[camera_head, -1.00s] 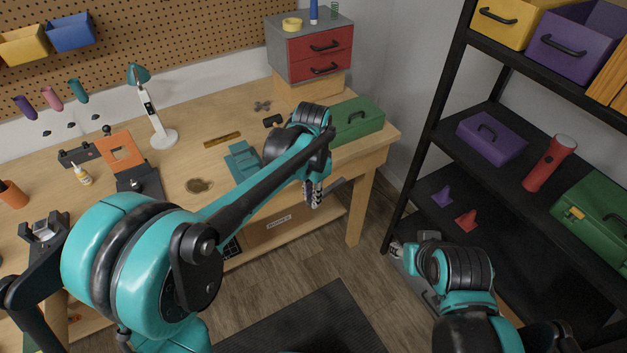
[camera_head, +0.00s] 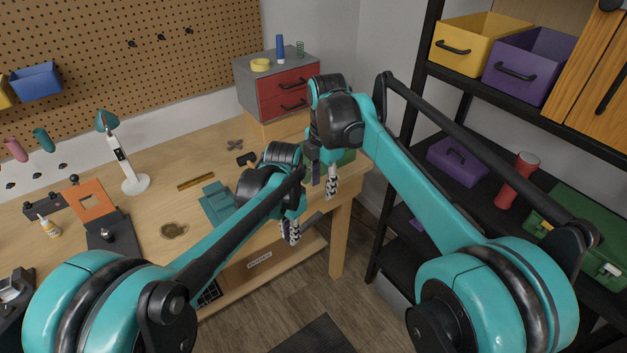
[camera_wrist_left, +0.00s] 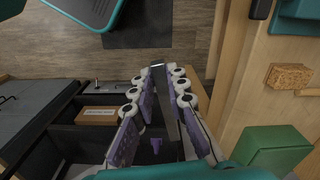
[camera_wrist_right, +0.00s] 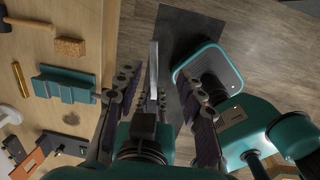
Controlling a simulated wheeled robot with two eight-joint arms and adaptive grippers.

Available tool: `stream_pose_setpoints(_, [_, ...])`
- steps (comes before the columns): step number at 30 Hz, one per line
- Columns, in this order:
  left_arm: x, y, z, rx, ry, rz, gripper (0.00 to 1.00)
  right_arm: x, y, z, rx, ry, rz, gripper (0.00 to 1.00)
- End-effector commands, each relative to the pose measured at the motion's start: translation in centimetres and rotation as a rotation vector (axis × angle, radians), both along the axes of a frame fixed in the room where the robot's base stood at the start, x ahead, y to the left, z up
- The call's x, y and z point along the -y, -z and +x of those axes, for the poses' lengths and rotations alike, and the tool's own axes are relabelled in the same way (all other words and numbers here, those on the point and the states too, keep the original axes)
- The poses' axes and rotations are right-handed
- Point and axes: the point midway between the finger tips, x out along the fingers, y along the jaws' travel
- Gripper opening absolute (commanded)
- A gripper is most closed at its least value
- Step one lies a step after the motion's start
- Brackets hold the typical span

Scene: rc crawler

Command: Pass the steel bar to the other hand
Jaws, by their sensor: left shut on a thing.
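The steel bar (camera_wrist_left: 158,72) is a thin grey bar held between the fingers of my left gripper (camera_wrist_left: 160,80) and sticking out past them. In the right wrist view the spread fingers of my right gripper (camera_wrist_right: 158,90) lie either side of the bar (camera_wrist_right: 153,68). I see no contact between them and the bar.
The workbench (camera_head: 160,185) carries a teal block (camera_head: 217,202), a lamp (camera_head: 122,155) and a drawer unit (camera_head: 277,85). A green box (camera_wrist_left: 275,148) is close by on the bench. A black shelf rack (camera_head: 400,190) stands at right. Open floor lies below.

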Motion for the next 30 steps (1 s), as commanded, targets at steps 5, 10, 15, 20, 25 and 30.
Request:
stream_pose_setpoints(5, [0.0, 0.0, 0.0, 0.000, 0.000, 0.000, 0.00, -1.7, 0.7, 1.5, -0.045, -0.187, -0.019, 0.39])
stream_pose_setpoints(10, [0.0, 0.0, 0.0, 0.000, 0.000, 0.000, 0.00, -2.2, 1.5, 1.8, -0.057, -0.241, -0.022, 0.39])
stream_pose_setpoints(15, [0.0, 0.0, 0.0, 0.000, 0.000, 0.000, 0.00, -2.2, 4.0, 1.8, -0.056, -0.242, -0.022, 0.39])
stream_pose_setpoints(20, [0.0, 0.0, 0.0, 0.000, 0.000, 0.000, 0.00, -2.1, 7.3, 1.8, -0.056, -0.241, -0.022, 0.39])
stream_pose_setpoints(25, [0.0, 0.0, 0.0, 0.000, 0.000, 0.000, 0.00, -2.1, 10.3, 1.8, -0.056, -0.240, -0.022, 0.39])
stream_pose_setpoints(30, [0.0, 0.0, 0.0, 0.000, 0.000, 0.000, 0.00, -2.2, 12.2, 1.8, -0.055, -0.240, -0.022, 0.39])
